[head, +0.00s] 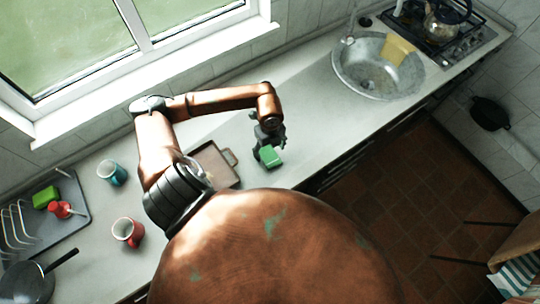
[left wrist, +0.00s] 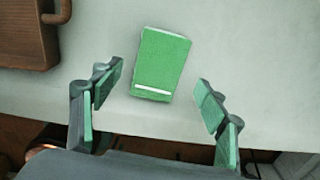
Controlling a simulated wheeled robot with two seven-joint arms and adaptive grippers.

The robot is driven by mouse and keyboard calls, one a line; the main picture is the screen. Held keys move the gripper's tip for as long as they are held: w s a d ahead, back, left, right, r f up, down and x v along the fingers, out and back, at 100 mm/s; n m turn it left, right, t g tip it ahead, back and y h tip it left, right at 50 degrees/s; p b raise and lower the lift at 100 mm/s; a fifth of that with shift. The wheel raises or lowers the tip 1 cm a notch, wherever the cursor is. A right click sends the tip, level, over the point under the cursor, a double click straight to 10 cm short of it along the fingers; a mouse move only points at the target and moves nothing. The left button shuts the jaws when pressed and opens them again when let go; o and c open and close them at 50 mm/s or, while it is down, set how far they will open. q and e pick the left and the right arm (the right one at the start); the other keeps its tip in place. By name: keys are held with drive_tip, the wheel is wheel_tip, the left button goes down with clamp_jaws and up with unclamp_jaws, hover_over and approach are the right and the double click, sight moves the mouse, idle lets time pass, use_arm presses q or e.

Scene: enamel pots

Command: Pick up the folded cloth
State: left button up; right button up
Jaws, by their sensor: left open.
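The folded cloth (left wrist: 161,60) is a small green block with a pale stripe near its lower edge. It lies on the pale counter close to the front edge. My left gripper (left wrist: 157,105) is open, with its green-padded fingers spread to either side and just short of the cloth, nothing between the tips. In the head view the left gripper (head: 265,145) points down at the counter, right at the cloth (head: 271,157), and partly covers it. My right gripper is not in view.
A brown tray (head: 210,150) lies left of the cloth; its corner also shows in the left wrist view (left wrist: 28,35). A teal mug (head: 112,172) and a red mug (head: 128,232) stand further left. The counter toward the sink (head: 350,85) is clear.

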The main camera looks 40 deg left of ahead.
sight(269, 156)
use_arm(q)
drive_tip(key=shift+s+f, duration=0.1)
drive_tip(key=shift+f, duration=1.7)
drive_tip(key=shift+c, duration=0.5)
drive_tip(key=c, duration=1.1)
